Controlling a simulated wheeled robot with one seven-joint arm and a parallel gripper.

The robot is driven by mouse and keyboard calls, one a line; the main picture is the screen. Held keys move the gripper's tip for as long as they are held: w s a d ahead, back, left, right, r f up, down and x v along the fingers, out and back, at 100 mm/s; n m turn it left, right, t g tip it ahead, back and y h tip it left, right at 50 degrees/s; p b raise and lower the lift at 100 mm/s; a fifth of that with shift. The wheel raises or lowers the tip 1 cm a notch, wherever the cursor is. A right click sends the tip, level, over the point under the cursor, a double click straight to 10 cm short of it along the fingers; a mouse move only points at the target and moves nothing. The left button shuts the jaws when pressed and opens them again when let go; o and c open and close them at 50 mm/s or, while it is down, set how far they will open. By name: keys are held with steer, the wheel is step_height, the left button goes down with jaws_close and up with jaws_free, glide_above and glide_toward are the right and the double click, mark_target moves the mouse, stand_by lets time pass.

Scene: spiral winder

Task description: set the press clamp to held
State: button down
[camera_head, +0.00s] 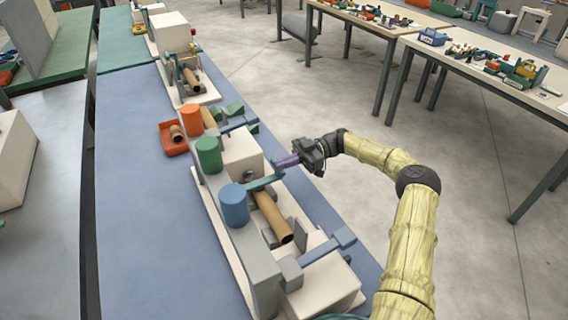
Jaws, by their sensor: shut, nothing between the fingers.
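The spiral winder stands on the blue bench top, with a brown cardboard tube (273,218) lying along it. A teal lever (262,182) crosses above the upper end of the tube, and a purple piece lies at its right end. A blue lever (328,247) sticks out to the right at the winder's near end. I cannot tell for sure which lever is the press clamp. My gripper (297,160) is shut and empty, beside the purple piece at the teal lever's right end. I cannot tell whether it touches; the dark gripper body hides part of this spot.
Blue (234,207), green (208,156) and orange (192,120) cylinders stand along the winder's left side. An orange tray (173,139) with a small roll sits left of them. A second machine (188,75) stands farther back. Open floor lies to the right.

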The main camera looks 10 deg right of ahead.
steer(key=shift+w+d+f, duration=0.1)
steer(key=shift+d+f, duration=0.1)
stand_by(0.3)
steer(key=b+v, duration=0.2)
steer(key=v, duration=0.5)
steer(key=shift+r, duration=0.2)
steer(key=shift+r, duration=0.1)
step_height(320, 180, up, 22)
steer(key=p, duration=2.2)
